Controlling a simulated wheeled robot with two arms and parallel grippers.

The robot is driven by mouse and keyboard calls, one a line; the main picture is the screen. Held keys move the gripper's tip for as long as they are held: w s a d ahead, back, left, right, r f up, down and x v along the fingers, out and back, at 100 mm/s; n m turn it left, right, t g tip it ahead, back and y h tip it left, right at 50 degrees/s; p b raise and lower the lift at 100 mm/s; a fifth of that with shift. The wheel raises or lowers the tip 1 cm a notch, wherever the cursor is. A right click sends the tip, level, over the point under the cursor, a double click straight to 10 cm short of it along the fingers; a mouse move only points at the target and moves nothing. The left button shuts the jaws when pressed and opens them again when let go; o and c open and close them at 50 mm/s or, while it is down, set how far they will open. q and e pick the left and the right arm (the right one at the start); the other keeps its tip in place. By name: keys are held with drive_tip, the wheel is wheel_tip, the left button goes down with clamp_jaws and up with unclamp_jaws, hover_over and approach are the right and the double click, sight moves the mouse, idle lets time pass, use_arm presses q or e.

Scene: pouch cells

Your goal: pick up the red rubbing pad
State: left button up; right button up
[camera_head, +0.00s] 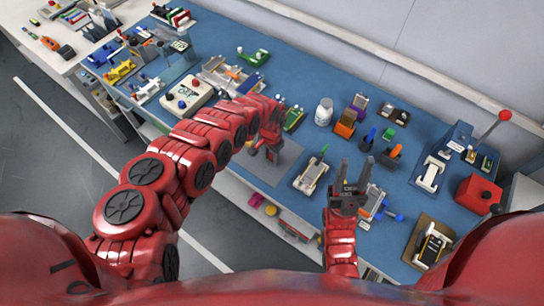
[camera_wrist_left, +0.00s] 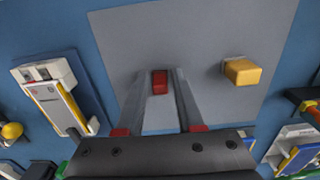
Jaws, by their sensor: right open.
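The red rubbing pad (camera_wrist_left: 160,84) is a small red block in the left wrist view, between the tips of my left gripper's fingers (camera_wrist_left: 162,76). The fingers stand close on both sides of it; I cannot tell whether they touch or clamp it. In the head view my left gripper (camera_head: 268,151) reaches down over the grey mat (camera_head: 284,160), and the pad is not clearly visible there. The mat also shows in the left wrist view (camera_wrist_left: 215,25). My right gripper (camera_head: 357,172) is open and empty, with its fingers pointing up in the picture.
A yellow block (camera_wrist_left: 243,72) stands on the mat to the right of the pad. A white-and-yellow device (camera_wrist_left: 52,95) lies left of the mat. The blue bench holds a white bottle (camera_head: 324,112), a white button box (camera_head: 187,95) and a red box (camera_head: 478,194).

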use_arm(q)
clamp_jaws()
idle(0.3)
